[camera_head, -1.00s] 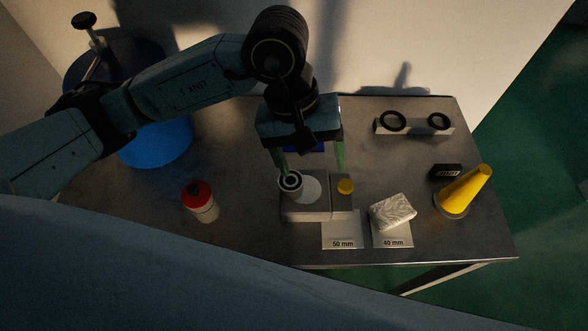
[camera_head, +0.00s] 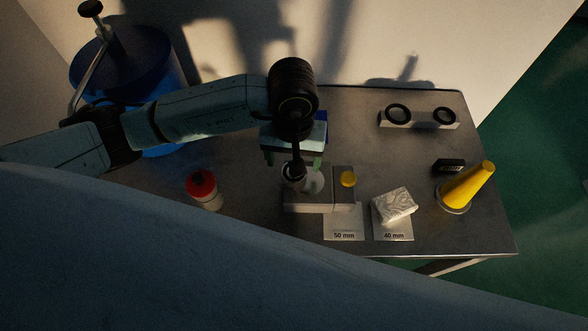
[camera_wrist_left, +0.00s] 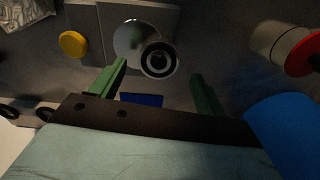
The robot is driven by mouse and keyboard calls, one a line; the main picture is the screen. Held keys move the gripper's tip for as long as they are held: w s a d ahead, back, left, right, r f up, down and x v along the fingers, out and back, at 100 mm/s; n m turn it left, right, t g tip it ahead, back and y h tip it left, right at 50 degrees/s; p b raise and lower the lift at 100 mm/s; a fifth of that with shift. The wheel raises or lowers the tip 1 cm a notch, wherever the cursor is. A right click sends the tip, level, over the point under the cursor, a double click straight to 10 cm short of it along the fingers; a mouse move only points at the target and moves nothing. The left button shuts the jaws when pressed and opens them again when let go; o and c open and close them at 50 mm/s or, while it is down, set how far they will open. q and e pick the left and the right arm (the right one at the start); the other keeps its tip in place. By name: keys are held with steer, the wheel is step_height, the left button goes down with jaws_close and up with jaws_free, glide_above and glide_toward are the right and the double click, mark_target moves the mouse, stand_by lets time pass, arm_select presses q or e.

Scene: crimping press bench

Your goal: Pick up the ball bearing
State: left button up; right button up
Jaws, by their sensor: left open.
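The ball bearing (camera_wrist_left: 158,60), pale with dark and light concentric rings, sits at a grey block fixture (camera_head: 318,206) beside a pale round disc (camera_wrist_left: 128,40). In the head view the bearing (camera_head: 291,172) is partly hidden by my left wrist. My left gripper (camera_wrist_left: 160,72) has two green fingers, open and apart, with the bearing in front of and between their tips in the wrist view. I cannot tell the height gap or whether they touch. In the head view the left gripper (camera_head: 294,160) is above the fixture. My right gripper is not in view.
A red-capped bottle (camera_head: 203,190) stands left of the fixture. A yellow button (camera_head: 348,179) is on its right. Cards marked 50 mm (camera_head: 343,222) and 40 mm (camera_head: 393,234), a wrapped block (camera_head: 394,204), a yellow cone (camera_head: 468,187) and a two-ring stand (camera_head: 418,121) lie rightward. A blue drum (camera_head: 160,85) stands left.

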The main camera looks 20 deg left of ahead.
arm_select(q)
steer(key=shift+d+f, duration=0.1)
steer(key=shift+f, duration=1.4)
steer(key=shift+c, duration=0.4)
steer(key=c, duration=1.1)
